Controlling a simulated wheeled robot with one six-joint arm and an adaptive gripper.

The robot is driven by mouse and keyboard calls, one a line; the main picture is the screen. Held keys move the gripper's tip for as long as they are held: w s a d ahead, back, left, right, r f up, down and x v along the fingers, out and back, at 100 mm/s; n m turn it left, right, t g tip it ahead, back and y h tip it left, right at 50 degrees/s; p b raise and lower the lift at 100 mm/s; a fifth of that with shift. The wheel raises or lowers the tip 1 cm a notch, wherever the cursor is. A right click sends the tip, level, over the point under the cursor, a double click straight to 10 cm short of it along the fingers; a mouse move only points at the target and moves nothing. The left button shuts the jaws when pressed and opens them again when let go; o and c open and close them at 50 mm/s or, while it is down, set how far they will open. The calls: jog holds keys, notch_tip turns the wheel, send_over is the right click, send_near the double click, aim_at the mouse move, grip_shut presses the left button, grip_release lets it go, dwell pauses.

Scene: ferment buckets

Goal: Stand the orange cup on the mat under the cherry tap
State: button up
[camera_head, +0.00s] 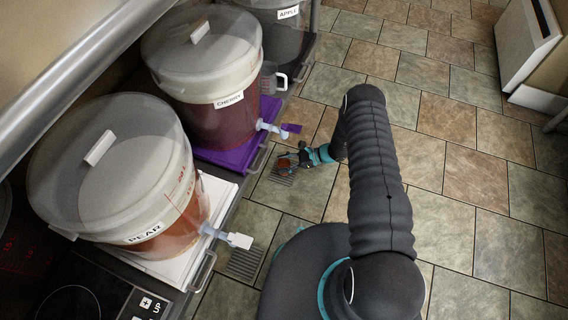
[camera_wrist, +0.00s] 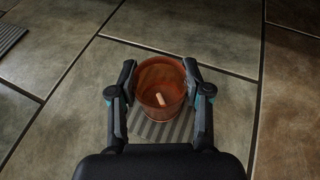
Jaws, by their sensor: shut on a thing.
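The translucent orange cup (camera_head: 285,165) is between the fingers of my gripper (camera_head: 293,160), which is shut on its sides. In the wrist view the cup (camera_wrist: 160,72) looks upright, with a small pale piece showing on or through it, and my gripper (camera_wrist: 158,88) has one finger on each side. The striped grey mat (camera_head: 284,180) lies on the floor below the cherry tap (camera_head: 271,127). The cup overlaps this mat (camera_wrist: 160,131) in both views; I cannot tell whether it touches it. The tap has a purple end and sticks out from the bucket labelled CHERRY (camera_head: 205,115).
The PEAR bucket (camera_head: 110,165) with its white-ended tap (camera_head: 238,240) stands nearer, above another striped mat (camera_head: 243,263). The APPLE bucket (camera_head: 290,30) is at the back. Tiled floor is free to the right.

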jog(key=shift+f, duration=0.2)
jog(key=o, duration=0.9)
jog(key=shift+r, duration=0.1)
jog(key=shift+c, duration=0.2)
jog(key=shift+r, duration=0.1)
